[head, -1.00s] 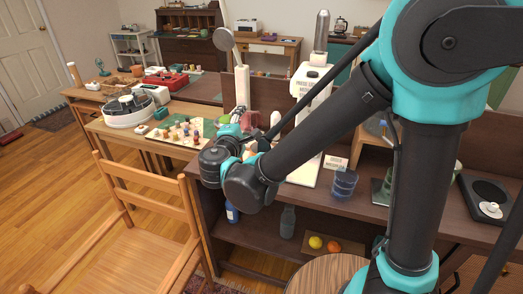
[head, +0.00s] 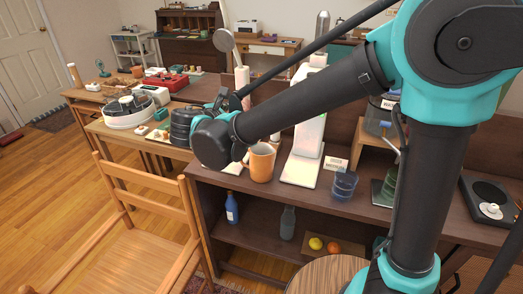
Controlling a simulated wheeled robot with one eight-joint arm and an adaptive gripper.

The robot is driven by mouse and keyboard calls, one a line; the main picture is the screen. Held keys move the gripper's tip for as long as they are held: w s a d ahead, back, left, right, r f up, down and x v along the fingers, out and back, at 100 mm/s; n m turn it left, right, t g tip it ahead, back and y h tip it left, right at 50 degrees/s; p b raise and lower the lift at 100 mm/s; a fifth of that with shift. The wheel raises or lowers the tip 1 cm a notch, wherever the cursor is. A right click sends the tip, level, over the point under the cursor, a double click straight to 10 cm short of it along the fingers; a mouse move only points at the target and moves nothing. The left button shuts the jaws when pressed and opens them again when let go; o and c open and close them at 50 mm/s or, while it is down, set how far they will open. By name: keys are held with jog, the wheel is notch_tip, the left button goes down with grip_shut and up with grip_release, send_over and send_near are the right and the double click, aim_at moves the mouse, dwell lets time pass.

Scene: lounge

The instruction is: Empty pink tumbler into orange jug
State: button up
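The orange jug (head: 262,163) stands upright on the dark wooden counter, just right of my wrist. Its open top shows, and its left side is close to the wrist in the picture. My gripper (head: 228,103) is mostly hidden behind my wrist, up and left of the jug. Its fingers cannot be made out. A pinkish upright shape (head: 241,77) shows just above the gripper. It may be the pink tumbler, but I cannot tell for sure or see whether it is held.
A white machine (head: 308,135) stands right of the jug, with a small sign (head: 336,164) and a blue glass (head: 344,184) further right. A wooden chair (head: 140,220) stands in front at left. A blue bottle (head: 232,207) and a grey bottle (head: 287,222) stand on the lower shelf.

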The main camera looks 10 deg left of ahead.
jog(key=a+r+n+h, duration=0.1)
jog(key=n, duration=0.1)
jog(key=w+a+r+n+g+h, duration=0.1)
jog(key=a, duration=0.1)
jog(key=shift+w+r+n, duration=0.1)
jog(key=shift+r+n, duration=0.05)
jog(key=shift+n, duration=0.25)
jog(key=shift+r, duration=2.55)
notch_tip(320, 180, down, 5)
jog(key=shift+f, duration=0.2)
jog(key=shift+s+d+f+m, duration=0.2)
jog(key=shift+d+f+m, duration=0.05)
jog(key=shift+d+m, duration=0.3)
jog(key=shift+s+d+f+m+t+y, duration=0.25)
jog(key=shift+d+f+m+t+y, duration=0.35)
jog(key=shift+m+y, duration=0.3)
jog(key=shift+r, duration=0.1)
